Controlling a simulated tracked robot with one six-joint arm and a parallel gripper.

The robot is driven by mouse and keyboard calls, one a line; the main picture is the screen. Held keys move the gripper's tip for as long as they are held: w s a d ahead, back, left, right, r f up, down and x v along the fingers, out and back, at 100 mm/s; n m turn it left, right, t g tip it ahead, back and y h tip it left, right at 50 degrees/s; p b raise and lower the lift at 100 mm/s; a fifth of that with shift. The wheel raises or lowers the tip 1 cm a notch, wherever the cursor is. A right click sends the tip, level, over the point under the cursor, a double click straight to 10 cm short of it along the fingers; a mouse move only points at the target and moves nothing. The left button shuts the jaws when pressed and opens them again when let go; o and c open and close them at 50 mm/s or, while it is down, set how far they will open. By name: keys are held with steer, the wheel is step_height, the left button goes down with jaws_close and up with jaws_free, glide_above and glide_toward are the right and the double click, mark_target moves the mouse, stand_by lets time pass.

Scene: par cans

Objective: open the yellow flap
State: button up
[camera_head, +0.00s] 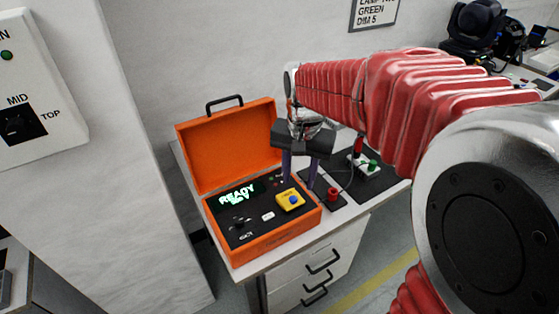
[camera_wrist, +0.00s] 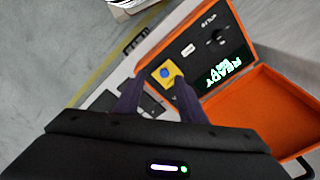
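The yellow flap (camera_head: 291,201) is a small yellow square with a round blue spot in its middle, on the dark panel at the right front of an open orange case (camera_head: 267,248). The flap also shows in the wrist view (camera_wrist: 161,79), near the tip of the right finger. My gripper (camera_head: 299,185) points down over the right side of the case, its purple fingers apart with nothing between them. In the wrist view my gripper (camera_wrist: 155,85) is open too. I cannot tell whether a finger touches the flap.
The case's raised lid (camera_head: 230,148) stands behind the panel. A lit "READY" display (camera_head: 238,193) is at the panel's left. A red button (camera_head: 333,194) and a green knob (camera_head: 373,165) are on the table to the right. A wall rises behind.

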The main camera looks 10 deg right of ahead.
mark_target(293, 199)
steer(key=shift+w+r+m+g, duration=0.15)
steer(key=shift+w+r+m, duration=0.2)
steer(key=shift+w+m, duration=0.65)
steer(key=shift+w+r+m+g, duration=0.1)
steer(key=shift+w+r+m, duration=0.3)
steer(key=shift+m, duration=1.2)
steer(key=shift+w+r+m+g, duration=0.15)
steer(key=shift+w+r+m, duration=0.2)
steer(key=shift+w+m, duration=0.65)
steer(key=shift+s+f+m, duration=0.15)
steer(key=shift+s+m, duration=0.15)
step_height(293, 199, down, 14)
steer(key=shift+r, duration=0.25)
steer(key=shift+c, duration=0.2)
jaws_close()
